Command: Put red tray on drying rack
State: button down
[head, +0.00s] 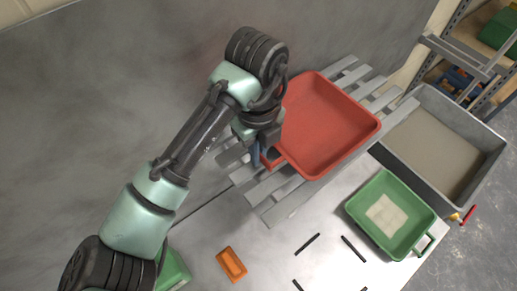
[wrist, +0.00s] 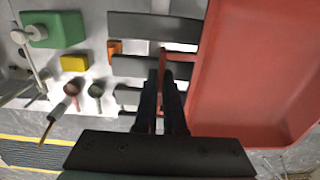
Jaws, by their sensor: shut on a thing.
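The red tray (head: 325,125) is level or nearly so over the grey slatted drying rack (head: 270,205) in the head view. Slats show beyond it on several sides. Whether its base touches the slats cannot be told. My gripper (head: 262,156) is shut on the tray's handle at its left side. In the wrist view, the fingers of my gripper (wrist: 168,88) close around the red handle, with the tray (wrist: 260,70) to the right. Rack slats (wrist: 150,27) lie beneath and to the left. The arm hides part of the rack in the head view.
A green tray (head: 428,221) with a pale patch inside stands on the table at lower right. A large grey tub (head: 487,143) is beyond the rack's right end. A shelf (head: 465,55) stands at upper right.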

jog(key=c, duration=1)
grip_release()
jog(key=shift+r, duration=0.1)
notch_tip(320, 180, up, 12)
jog(key=b, duration=0.1)
